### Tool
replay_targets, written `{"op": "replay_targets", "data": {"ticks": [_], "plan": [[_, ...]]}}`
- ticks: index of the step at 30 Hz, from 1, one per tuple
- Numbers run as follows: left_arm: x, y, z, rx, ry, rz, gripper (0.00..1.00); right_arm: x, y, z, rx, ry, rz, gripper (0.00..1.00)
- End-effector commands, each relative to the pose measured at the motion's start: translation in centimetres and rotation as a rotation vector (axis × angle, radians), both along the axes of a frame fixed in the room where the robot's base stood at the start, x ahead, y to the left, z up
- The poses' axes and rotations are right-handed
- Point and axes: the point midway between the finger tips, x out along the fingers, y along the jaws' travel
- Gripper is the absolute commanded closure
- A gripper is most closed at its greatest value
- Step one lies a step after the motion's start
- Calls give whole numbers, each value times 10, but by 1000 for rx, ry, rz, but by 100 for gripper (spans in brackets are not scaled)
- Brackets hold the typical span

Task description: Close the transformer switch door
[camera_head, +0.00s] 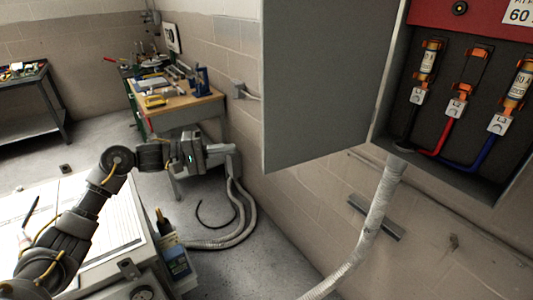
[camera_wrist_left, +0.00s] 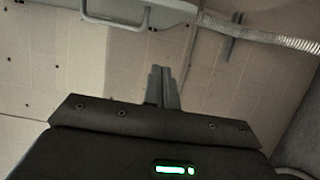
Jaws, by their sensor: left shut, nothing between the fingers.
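The grey switch door (camera_head: 325,85) stands open in the head view, swung out to the left of the switch box (camera_head: 512,190). The box interior shows, with fuse holders and black, red and blue cables. My left gripper (camera_head: 236,150) is low and to the left of the door, apart from it in the picture. Its fingers are together and empty; they also show in the left wrist view (camera_wrist_left: 162,86). A light grey panel with a handle (camera_wrist_left: 118,22) shows at the top of the wrist view, probably the door. My right gripper is not in view.
A pale conduit (camera_head: 377,205) runs from the box bottom down to the floor. A workbench with tools (camera_head: 175,104) stands behind my left arm. A white-topped cabinet (camera_head: 115,222) is at lower left. A metal bracket (camera_head: 376,217) is on the wall below the box.

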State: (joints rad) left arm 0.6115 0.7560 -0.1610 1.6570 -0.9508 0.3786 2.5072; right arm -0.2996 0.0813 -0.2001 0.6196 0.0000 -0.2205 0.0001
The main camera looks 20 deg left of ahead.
Motion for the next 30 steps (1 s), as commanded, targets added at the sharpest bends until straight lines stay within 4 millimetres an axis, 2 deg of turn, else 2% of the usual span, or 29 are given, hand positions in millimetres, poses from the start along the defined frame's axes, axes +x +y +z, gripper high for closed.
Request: {"op": "replay_targets", "data": {"ticks": [7,20,24,30], "plan": [[9,-18,2,-3,1,-1,100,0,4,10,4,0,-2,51],[47,-94,4,-1,-2,0,100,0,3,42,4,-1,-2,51],[28,-106,3,0,-1,0,100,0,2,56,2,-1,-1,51],[18,-115,0,1,-2,1,100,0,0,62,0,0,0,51]]}}
